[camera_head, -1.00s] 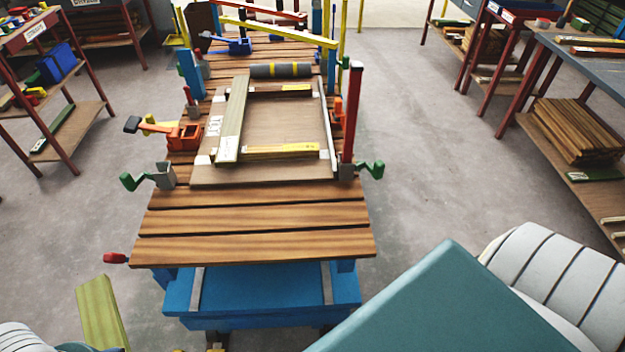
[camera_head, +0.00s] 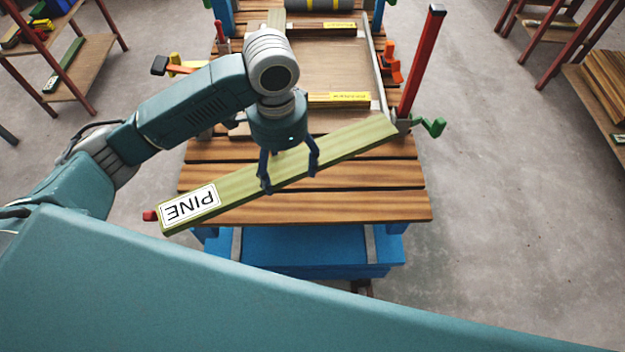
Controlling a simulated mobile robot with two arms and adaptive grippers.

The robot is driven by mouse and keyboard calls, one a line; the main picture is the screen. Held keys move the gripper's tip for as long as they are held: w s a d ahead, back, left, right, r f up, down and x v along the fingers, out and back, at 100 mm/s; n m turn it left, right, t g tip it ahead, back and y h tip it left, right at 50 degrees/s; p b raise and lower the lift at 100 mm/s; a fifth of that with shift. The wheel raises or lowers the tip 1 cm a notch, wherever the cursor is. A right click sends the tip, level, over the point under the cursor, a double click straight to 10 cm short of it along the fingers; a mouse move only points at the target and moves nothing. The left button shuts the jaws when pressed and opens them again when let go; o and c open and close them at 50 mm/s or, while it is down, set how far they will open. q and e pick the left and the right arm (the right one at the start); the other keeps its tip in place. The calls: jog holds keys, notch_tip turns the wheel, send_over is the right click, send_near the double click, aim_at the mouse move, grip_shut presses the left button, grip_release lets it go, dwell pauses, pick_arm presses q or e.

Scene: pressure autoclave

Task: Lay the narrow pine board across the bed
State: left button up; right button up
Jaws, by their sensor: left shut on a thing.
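The narrow pine board (camera_head: 352,142) is pale yellow-green with a white PINE label on its left end. My left gripper (camera_head: 289,179) is shut on it near its middle, with fingers pointing down. The board slants over the front slats of the bed (camera_head: 370,206), its right end farther back and its left end nearer me, past the bed's left edge. I cannot tell how high it is above the slats. My right gripper is not in view.
A framed panel (camera_head: 345,75) with boards labelled in yellow lies on the bed behind the board. A red post (camera_head: 420,65) and a green crank handle (camera_head: 433,126) stand at the bed's right edge. Shelves (camera_head: 600,95) flank it; the floor on the right is clear.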

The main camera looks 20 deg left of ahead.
pick_arm(q)
jog(key=w+r+m, duration=0.1)
jog(key=w+d+r+m, duration=0.1)
jog(key=m, duration=0.1)
jog(key=w+r+m, duration=0.1)
jog(key=r, duration=0.1)
jog(key=shift+w+d, duration=0.35)
jog(key=shift+w, duration=0.05)
jog(key=shift+w+m, duration=0.15)
jog(key=shift+m, duration=0.35)
jog(key=shift+f, duration=0.4)
send_over(301, 196)
notch_tip(301, 196, down, 13)
jog(key=shift+f, duration=0.8)
notch_tip(301, 196, down, 4)
jog(key=shift+f, duration=0.15)
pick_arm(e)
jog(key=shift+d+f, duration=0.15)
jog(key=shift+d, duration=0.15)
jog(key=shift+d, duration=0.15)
